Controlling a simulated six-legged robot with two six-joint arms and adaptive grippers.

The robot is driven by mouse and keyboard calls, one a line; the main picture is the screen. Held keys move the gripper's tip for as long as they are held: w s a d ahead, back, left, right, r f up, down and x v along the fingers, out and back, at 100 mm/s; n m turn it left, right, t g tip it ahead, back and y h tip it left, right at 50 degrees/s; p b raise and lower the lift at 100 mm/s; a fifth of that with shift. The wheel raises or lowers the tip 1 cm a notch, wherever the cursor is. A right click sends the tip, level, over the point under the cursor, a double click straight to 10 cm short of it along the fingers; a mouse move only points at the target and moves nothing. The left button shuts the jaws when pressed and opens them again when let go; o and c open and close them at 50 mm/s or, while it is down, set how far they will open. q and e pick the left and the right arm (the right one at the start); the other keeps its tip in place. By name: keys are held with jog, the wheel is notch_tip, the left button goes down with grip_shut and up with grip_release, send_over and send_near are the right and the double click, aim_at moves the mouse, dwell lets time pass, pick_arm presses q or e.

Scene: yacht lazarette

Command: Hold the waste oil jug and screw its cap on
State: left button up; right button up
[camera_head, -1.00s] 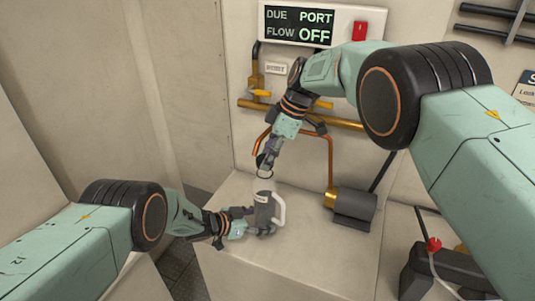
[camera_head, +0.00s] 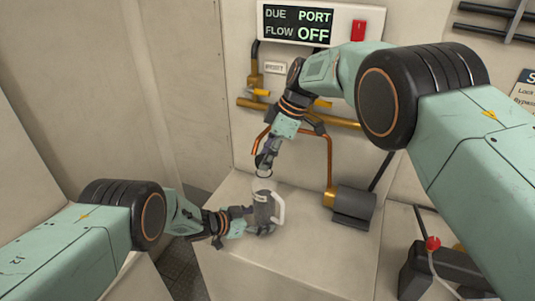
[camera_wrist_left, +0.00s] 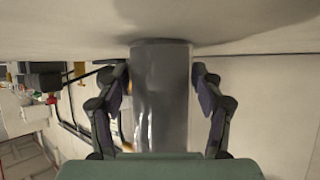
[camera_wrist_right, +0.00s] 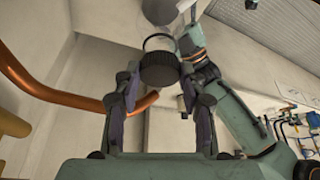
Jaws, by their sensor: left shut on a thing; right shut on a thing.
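The waste oil jug (camera_head: 264,207) is grey with a pale handle on its right side, and stands upright on the pale box top. My left gripper (camera_head: 254,221) is shut on its body from the left; in the left wrist view the jug (camera_wrist_left: 161,95) fills the space between the fingers. My right gripper (camera_head: 266,164) points down above the jug, shut on the dark ribbed cap (camera_wrist_right: 160,70). The cap looks slightly apart from the jug, part of which shows at the top of the right wrist view (camera_wrist_right: 160,10).
A dark cylindrical fitting (camera_head: 352,203) stands right of the jug, with a copper pipe (camera_head: 330,160) rising from it. A display panel (camera_head: 320,24) hangs on the wall above. A black case (camera_head: 445,270) lies at lower right. The box top in front is clear.

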jog(key=shift+f, duration=0.9)
dwell(0.6)
pick_arm(q)
jog(key=o, duration=0.6)
jog(key=c, duration=1.2)
pick_arm(e)
jog(key=shift+r+m, duration=0.1)
jog(key=shift+m, duration=0.2)
jog(key=m, duration=0.1)
jog(key=m+t, duration=0.1)
jog(key=m, duration=0.1)
jog(key=m+t, duration=0.1)
jog(key=shift+s, duration=0.25)
jog(key=m+t+h, duration=0.1)
jog(key=m, duration=0.3)
jog(key=shift+a, duration=0.15)
